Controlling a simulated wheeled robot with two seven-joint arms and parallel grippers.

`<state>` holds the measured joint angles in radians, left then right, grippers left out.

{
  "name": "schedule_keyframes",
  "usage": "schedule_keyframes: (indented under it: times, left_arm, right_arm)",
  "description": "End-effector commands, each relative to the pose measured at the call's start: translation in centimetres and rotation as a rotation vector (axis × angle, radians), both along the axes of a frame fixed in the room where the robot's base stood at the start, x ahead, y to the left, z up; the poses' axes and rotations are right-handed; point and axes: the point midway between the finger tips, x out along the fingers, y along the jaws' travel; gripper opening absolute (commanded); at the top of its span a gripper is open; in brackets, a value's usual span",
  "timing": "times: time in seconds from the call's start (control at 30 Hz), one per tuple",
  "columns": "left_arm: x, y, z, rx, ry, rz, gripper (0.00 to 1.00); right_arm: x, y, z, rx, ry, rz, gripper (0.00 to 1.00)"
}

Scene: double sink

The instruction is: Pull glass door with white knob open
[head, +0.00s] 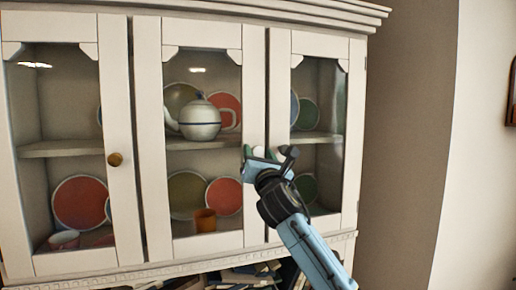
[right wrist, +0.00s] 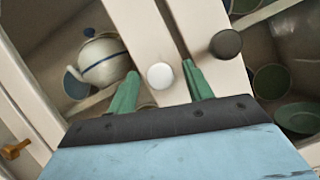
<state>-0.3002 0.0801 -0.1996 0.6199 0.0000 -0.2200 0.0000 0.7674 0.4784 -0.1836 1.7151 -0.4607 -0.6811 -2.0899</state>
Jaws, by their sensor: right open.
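The white knob (head: 258,153) sits on the right stile of the middle glass door (head: 201,120), which appears shut. My right gripper (head: 266,155) is in front of this knob, with its arm coming from the lower right. In the right wrist view, the white knob (right wrist: 160,76) shows between the two green fingertips (right wrist: 159,72), with visible gaps on both sides. The gripper is open and holds nothing. I cannot tell how deep the knob is between the fingers. My left gripper is not in view.
A dark knob (right wrist: 226,44) on the right door is close beside my right finger. The left door has a brass knob (head: 115,159). A teapot (head: 200,120), plates and cups stand behind the glass. Books (head: 240,277) lie below; a wall (head: 405,140) is at right.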

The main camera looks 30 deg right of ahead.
Motion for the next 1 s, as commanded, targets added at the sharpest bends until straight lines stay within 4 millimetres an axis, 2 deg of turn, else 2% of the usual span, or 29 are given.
schedule_keyframes:
  times: [0.2, 0.53, 0.9, 1.0]
  left_arm:
    - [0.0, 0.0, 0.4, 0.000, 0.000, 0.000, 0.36]
    - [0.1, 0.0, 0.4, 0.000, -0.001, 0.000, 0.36]
    - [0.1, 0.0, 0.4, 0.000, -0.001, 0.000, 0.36]
    - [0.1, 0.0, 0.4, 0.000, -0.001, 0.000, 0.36]
  right_arm:
    - [1.3, -0.5, 0.6, 0.001, 0.000, 0.000, 0.51]
    - [1.5, -0.5, 0.6, 0.000, 0.001, 0.000, 0.49]
    - [1.5, -0.5, 0.6, 0.000, 0.001, 0.000, 0.01]
    - [1.5, -0.5, 0.6, 0.000, 0.001, 0.000, 0.00]
